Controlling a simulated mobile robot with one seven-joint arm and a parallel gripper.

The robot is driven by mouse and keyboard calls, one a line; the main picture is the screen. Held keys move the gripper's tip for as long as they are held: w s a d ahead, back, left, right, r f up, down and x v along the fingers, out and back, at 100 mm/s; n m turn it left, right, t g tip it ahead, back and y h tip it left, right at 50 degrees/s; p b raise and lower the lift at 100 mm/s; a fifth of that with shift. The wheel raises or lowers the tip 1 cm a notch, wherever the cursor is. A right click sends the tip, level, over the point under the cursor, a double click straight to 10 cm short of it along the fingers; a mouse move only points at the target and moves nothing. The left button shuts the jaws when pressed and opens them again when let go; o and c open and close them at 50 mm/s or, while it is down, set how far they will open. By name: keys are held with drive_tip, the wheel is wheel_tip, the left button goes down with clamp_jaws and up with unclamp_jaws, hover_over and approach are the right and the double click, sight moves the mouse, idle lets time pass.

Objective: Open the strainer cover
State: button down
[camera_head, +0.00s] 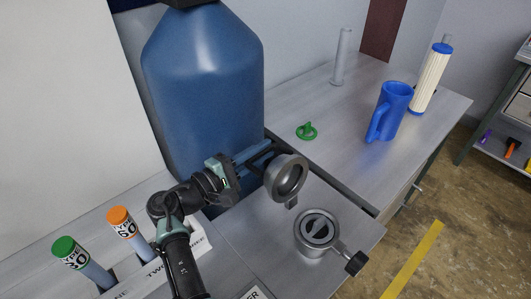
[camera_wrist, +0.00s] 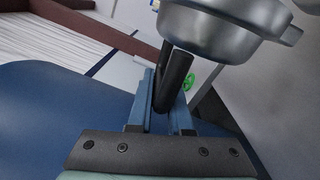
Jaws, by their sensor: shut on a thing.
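The strainer (camera_head: 310,249) is a grey metal cup on the near right of the worktop, with an open round mouth and a dark fin-like part inside. The strainer cover (camera_head: 290,173) is a round grey metal cap beyond the cup, tilted up with its hollow underside showing. It appears apart from the cup's rim. My gripper (camera_head: 257,156) is shut on the cover's black handle (camera_wrist: 176,79), just left of the cover. In the wrist view, the cover (camera_wrist: 225,28) hangs above my blue fingers (camera_wrist: 160,103). Whether a hinge joins cover and cup cannot be told.
A big blue tank (camera_head: 203,85) stands close behind my arm. A black knob (camera_head: 355,263) sticks out at the cup's right. A green ring (camera_head: 307,131), blue jug (camera_head: 389,112) and white filter (camera_head: 430,80) stand on the farther worktop. Two capped tubes are at lower left.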

drive_tip(key=shift+w+a+f+n, duration=0.15)
drive_tip(key=shift+f+n, duration=0.05)
drive_tip(key=shift+n, duration=0.1)
drive_tip(key=c, duration=0.8)
unclamp_jaws()
drive_tip(key=shift+c, duration=0.2)
wheel_tip(320, 180, up, 10)
